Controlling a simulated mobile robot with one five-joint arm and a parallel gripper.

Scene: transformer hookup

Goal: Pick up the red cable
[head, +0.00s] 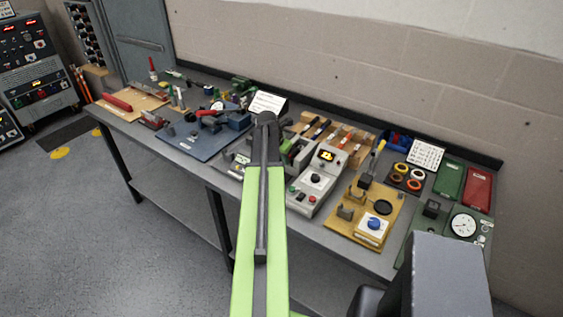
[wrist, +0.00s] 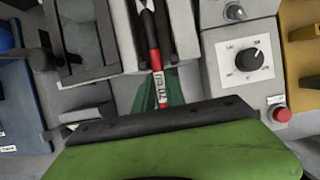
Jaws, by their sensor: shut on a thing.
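The red cable (wrist: 156,65) shows in the wrist view as a slim red piece with a black and white upper end and pale lettering near its lower end. My gripper (wrist: 158,92) is in the wrist view as dark green wedges on both sides of its lower end, shut on it. The cable stands nearly lengthwise in the picture, in front of a pale grey fixture. The dark bar and green body of my arm hide the rest below. In the head view my arm reaches to the middle of the bench, and the gripper and cable are hidden behind it.
A grey control box (head: 315,182) with a dial stands right of my arm, also in the wrist view (wrist: 242,62). A blue board (head: 205,137) lies left, a yellow board (head: 365,215) right. The grey bench (head: 150,128) is crowded. Open floor (head: 110,225) lies in front.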

